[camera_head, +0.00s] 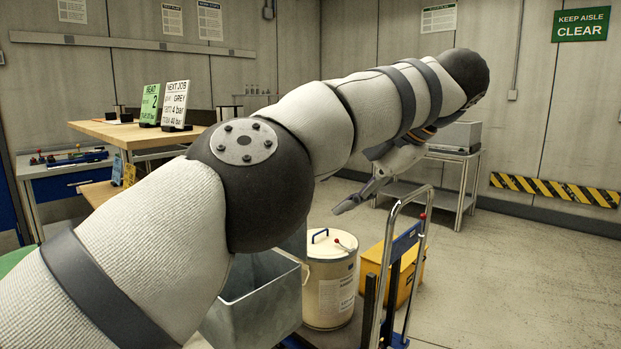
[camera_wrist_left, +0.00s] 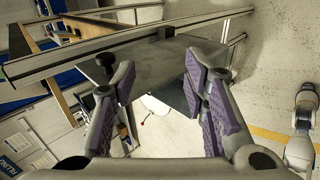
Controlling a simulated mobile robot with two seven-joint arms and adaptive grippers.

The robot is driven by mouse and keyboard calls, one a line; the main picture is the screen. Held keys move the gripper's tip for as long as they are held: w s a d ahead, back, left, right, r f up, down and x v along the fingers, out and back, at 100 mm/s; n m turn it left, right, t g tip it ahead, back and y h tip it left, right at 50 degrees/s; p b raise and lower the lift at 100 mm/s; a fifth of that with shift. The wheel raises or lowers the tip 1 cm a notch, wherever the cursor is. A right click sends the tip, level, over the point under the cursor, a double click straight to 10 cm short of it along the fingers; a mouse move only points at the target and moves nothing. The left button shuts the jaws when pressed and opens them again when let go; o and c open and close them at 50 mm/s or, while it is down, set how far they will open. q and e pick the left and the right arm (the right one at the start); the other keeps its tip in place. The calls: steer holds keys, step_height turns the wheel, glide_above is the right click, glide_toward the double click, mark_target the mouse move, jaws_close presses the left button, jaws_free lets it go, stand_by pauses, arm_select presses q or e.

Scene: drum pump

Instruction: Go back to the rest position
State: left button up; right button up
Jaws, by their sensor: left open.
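My left arm crosses the head view from the lower left to the upper middle. My left gripper (camera_head: 352,203) hangs at its far end, above and beyond the cream drum and near the trolley handle. In the left wrist view, my left gripper (camera_wrist_left: 158,88) has its two purple-padded fingers wide apart with nothing held between them. Behind the fingers there are a grey metal sheet-like surface (camera_wrist_left: 185,62) and a pale patch with a red-tipped rod, both apart from the pads as far as I can tell. My right gripper is not in view.
A grey metal bin (camera_head: 262,310), a cream drum (camera_head: 330,285) and a yellow box (camera_head: 405,268) stand below the arm. A trolley with a tall handle (camera_head: 425,225) is in front. A workbench (camera_head: 125,133) with signs is left. Floor at right is clear.

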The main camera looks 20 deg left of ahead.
arm_select(q)
steer(key=shift+s+d, duration=0.2)
steer(key=shift+d, duration=0.3)
steer(key=shift+w, duration=0.1)
